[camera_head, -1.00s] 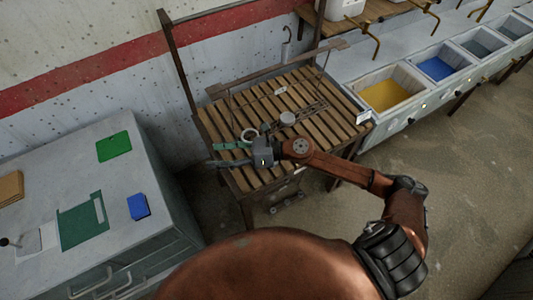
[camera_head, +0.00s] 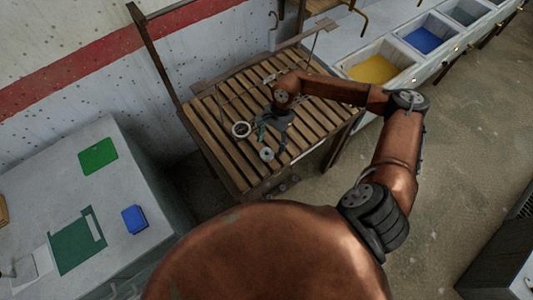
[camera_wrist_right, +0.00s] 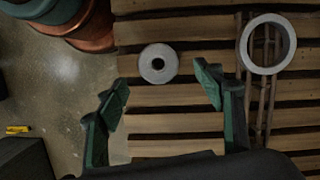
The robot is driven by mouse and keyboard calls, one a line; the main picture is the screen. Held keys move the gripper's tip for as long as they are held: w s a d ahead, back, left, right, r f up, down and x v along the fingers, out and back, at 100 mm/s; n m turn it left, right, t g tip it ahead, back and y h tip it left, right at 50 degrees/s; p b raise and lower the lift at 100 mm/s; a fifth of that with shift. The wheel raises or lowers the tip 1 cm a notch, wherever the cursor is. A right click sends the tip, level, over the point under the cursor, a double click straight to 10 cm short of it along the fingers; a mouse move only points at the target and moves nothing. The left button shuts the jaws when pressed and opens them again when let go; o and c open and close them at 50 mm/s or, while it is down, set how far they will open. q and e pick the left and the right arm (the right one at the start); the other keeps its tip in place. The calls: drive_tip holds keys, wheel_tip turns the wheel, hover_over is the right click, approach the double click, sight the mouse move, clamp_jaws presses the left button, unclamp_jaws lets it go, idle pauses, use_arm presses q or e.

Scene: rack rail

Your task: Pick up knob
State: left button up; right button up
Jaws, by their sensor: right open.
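A small round grey piece with a dark centre, which looks like the knob (camera_head: 267,154), lies on the slatted table near its front edge. In the right wrist view the knob (camera_wrist_right: 158,63) lies on the slats, just ahead of the gap between the fingertips. My right gripper (camera_head: 271,139) is above the table, pointing down, close to the knob. In the wrist view its green-padded fingers (camera_wrist_right: 160,88) are spread apart with nothing between them but slats. They are not around the knob. My left gripper is not in view.
Bins with yellow (camera_head: 372,69) and blue contents stand at the right. A grey cabinet (camera_head: 150,235) stands at the left.

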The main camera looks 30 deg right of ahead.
sight(268, 151)
drive_tip(key=x, duration=0.4)
drive_tip(key=shift+s+a+r, duration=0.1)
drive_tip(key=shift+a, duration=0.2)
drive_tip(key=c, duration=1.3)
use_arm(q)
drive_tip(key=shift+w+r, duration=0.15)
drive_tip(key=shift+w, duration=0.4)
use_arm(e)
drive_tip(key=shift+c, duration=0.3)
drive_tip(key=shift+r, duration=0.15)
